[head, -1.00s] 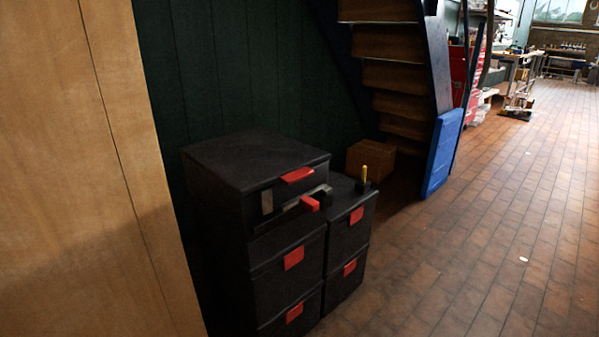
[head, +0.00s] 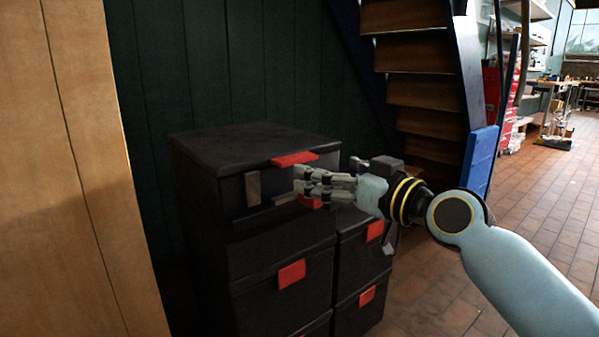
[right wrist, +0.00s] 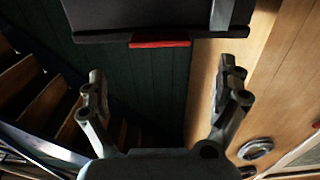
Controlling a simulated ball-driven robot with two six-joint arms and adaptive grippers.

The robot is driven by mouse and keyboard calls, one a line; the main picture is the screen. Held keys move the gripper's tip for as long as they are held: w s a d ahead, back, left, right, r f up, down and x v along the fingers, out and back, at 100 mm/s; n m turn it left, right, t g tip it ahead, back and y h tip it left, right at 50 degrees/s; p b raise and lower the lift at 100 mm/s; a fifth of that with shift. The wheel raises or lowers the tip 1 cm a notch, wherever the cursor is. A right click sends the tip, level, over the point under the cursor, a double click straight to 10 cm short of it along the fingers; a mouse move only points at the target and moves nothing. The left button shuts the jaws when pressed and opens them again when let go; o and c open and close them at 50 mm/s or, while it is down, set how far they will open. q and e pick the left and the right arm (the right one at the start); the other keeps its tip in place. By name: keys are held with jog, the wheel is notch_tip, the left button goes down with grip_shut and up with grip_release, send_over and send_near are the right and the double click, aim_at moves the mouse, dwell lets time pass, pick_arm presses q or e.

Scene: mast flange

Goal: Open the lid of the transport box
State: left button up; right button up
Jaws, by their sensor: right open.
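The black transport box (head: 215,190) sits on top of the taller stack, its lid (head: 245,143) lying flat and closed. A red tab (head: 295,159) sticks out at the lid's front edge, and a grey upright plate (head: 253,188) is on the box's front. My right gripper (head: 301,181) is open and empty in front of the box, just below the red tab. It partly hides a dark bar and a lower red piece. In the right wrist view the red tab (right wrist: 160,43) lies ahead of the spread fingers (right wrist: 163,80), apart from them. My left gripper is out of view.
More black boxes with red tabs (head: 291,274) stand below, and a shorter stack (head: 350,252) stands to the right. A wooden panel (head: 80,200) is close on the left, a dark green wall (head: 210,70) behind. Stairs and a blue panel (head: 480,160) are at right; the tiled floor (head: 535,200) is clear.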

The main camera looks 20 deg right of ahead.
aim_at(301, 160)
jog(key=b+x, duration=0.1)
jog(key=x, duration=0.8)
jog(key=shift+f+b, duration=0.1)
jog(key=shift+b, duration=0.3)
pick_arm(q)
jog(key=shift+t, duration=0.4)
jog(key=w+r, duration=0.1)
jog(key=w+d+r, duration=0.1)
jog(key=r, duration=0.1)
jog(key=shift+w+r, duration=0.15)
pick_arm(e)
jog(key=shift+w+a, duration=0.1)
jog(key=shift+w, duration=0.15)
jog(key=shift+c, duration=0.4)
jog(key=c, duration=1.4)
jog(key=shift+r, duration=0.2)
